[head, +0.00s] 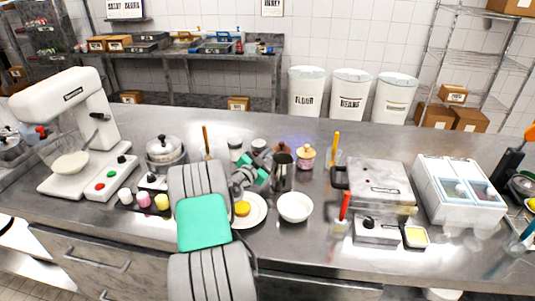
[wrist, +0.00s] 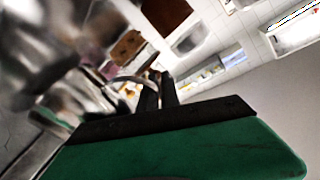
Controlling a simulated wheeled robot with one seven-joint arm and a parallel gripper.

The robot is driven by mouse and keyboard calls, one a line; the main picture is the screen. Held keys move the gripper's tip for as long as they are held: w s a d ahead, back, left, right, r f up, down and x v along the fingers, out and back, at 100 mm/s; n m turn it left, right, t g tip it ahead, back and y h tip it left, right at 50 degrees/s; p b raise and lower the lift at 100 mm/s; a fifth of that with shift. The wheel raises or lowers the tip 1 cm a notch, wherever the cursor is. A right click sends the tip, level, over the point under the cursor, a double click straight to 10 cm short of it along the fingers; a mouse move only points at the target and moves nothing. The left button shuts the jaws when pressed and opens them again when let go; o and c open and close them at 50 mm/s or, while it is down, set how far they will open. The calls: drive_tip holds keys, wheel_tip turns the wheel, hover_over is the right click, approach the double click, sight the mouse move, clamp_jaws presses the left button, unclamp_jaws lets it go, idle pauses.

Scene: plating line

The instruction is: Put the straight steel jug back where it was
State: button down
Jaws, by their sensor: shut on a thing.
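The straight steel jug (head: 283,174) stands upright near the middle of the counter in the head view, just right of my gripper (head: 263,168). In the wrist view my gripper (wrist: 158,92) is shut on what looks like the jug's thin curved handle. The large blurred steel shape (wrist: 50,65) on the left there appears to be the jug's body. I cannot tell whether the jug's base touches the counter. My arm and the gripper's green parts hide some of the counter left of the jug.
A white plate (head: 261,217) with yellow food and a white bowl (head: 294,208) sit in front of the jug. A pink-tan lidded jar (head: 306,157) stands close on its right. A grey press-like appliance (head: 380,181) is further right. Small dark-lidded jars (head: 235,146) stand behind left.

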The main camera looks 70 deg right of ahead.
drive_tip(key=shift+f, duration=0.1)
drive_tip(key=shift+f+b, duration=0.25)
drive_tip(key=shift+b, duration=0.1)
drive_tip(key=c, duration=1.6)
unclamp_jaws()
drive_tip(key=shift+r, duration=0.1)
